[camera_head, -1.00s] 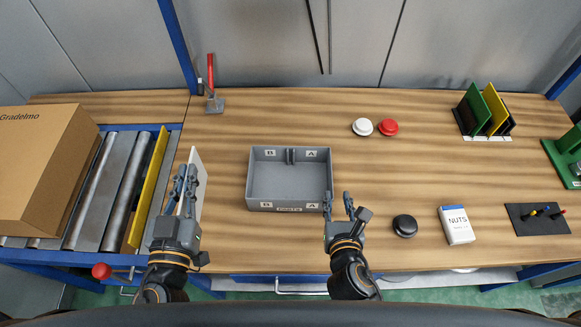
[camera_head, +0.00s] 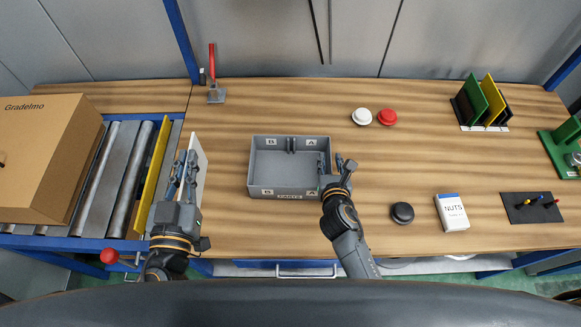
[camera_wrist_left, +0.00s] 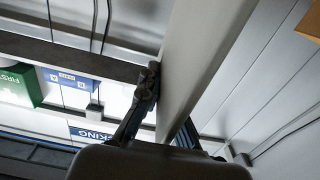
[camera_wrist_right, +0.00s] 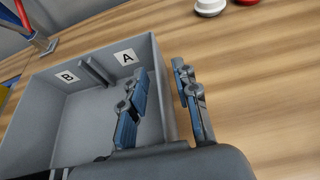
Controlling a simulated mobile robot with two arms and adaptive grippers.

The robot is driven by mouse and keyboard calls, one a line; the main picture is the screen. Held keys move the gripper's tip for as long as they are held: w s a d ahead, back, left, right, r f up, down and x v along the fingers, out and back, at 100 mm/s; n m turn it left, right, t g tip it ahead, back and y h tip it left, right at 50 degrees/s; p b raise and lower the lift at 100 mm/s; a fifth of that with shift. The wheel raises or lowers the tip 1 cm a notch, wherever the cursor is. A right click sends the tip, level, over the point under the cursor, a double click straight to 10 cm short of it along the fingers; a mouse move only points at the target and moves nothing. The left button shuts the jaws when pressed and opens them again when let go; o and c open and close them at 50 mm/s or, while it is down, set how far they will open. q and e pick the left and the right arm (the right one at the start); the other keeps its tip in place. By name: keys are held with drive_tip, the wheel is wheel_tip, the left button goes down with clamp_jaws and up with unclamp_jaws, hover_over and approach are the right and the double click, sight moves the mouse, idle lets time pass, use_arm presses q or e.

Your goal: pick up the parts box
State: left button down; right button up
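The grey parts box (camera_head: 289,191), with A and B labels, stands on the wooden table and looks empty. My right gripper (camera_head: 334,172) is open at its right wall. In the right wrist view one finger is inside the box (camera_wrist_right: 85,115) and the other is outside, with the right wall between them; a gap shows at the outer finger. My left gripper (camera_head: 182,168) is left of the box, apart from it, beside an upright white panel (camera_head: 199,160). In the left wrist view the panel (camera_wrist_left: 187,75) runs between its fingers and partly hides one; grip is unclear.
A roller conveyor (camera_head: 107,175) with a cardboard carton (camera_head: 45,150) lies left. A black round part (camera_head: 402,212) and a NUTS box (camera_head: 452,212) stand right. White (camera_head: 362,116) and red (camera_head: 387,117) buttons are behind. The table between box and panel is clear.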

drive_tip(key=shift+c, duration=0.4)
use_arm(q)
drive_tip(key=shift+s, duration=0.15)
use_arm(e)
drive_tip(key=shift+s+r, duration=0.1)
clamp_jaws()
